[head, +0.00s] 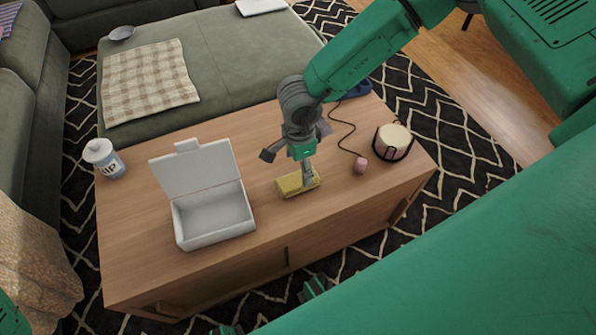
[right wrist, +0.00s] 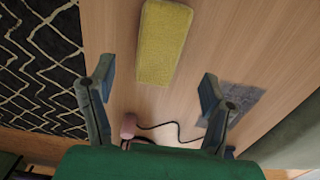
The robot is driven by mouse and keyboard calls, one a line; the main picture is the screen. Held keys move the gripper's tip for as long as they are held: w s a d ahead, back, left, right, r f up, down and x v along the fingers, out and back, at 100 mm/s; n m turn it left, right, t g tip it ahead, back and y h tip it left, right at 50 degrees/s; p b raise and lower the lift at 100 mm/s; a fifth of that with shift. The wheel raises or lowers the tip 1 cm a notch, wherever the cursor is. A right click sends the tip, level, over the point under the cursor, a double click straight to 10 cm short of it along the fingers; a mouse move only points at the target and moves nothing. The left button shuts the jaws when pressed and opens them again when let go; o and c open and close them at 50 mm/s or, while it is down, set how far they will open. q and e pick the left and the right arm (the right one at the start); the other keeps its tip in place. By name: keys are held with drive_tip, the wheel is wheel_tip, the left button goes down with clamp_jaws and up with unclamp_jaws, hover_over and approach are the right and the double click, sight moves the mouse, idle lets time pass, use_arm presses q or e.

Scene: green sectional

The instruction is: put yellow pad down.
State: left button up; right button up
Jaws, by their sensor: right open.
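The yellow pad (head: 290,187) lies flat on the wooden table, right of the open white box. My right gripper (head: 288,168) is open above the pad, and one finger hides part of it in the head view. In the right wrist view, the yellow pad (right wrist: 163,42) lies on the wood beyond the two spread fingertips, with nothing held between them. I cannot make out my left gripper in the head view.
The wooden table (head: 135,225) holds the white box (head: 215,215) with its lid up, a lidded jar (head: 104,160), a small pink object (head: 360,165) by a dark cord, and a pink-and-cream round object (head: 393,143) in a dark holder. Bare wood surrounds the pad.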

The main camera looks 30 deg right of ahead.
sight(300, 178)
wheel_tip(300, 178, up, 5)
drive_tip(key=shift+f+p, duration=0.1)
drive_tip(key=shift+p, duration=0.55)
drive_tip(key=s+f+n, duration=0.2)
drive_tip(key=s+n, duration=0.1)
drive_tip(key=s+d+f+n+t+h, duration=0.1)
drive_tip(key=s+n, duration=0.2)
drive_tip(key=s+d+f+n+t, duration=0.1)
drive_tip(key=s+f+n, duration=0.1)
drive_tip(key=s+n, duration=0.1)
drive_tip(key=shift+s+d+f+h, duration=0.1)
drive_tip(key=shift+d+f+h, duration=0.15)
drive_tip(key=shift+f+h, duration=0.05)
drive_tip(key=s+d+r+n+g+y, duration=0.1)
drive_tip(key=s+d+n, duration=0.3)
drive_tip(key=s+n, duration=0.6)
drive_tip(key=s, duration=0.3)
drive_tip(key=shift+s+d+y, duration=0.2)
drive_tip(key=shift+s+y, duration=0.1)
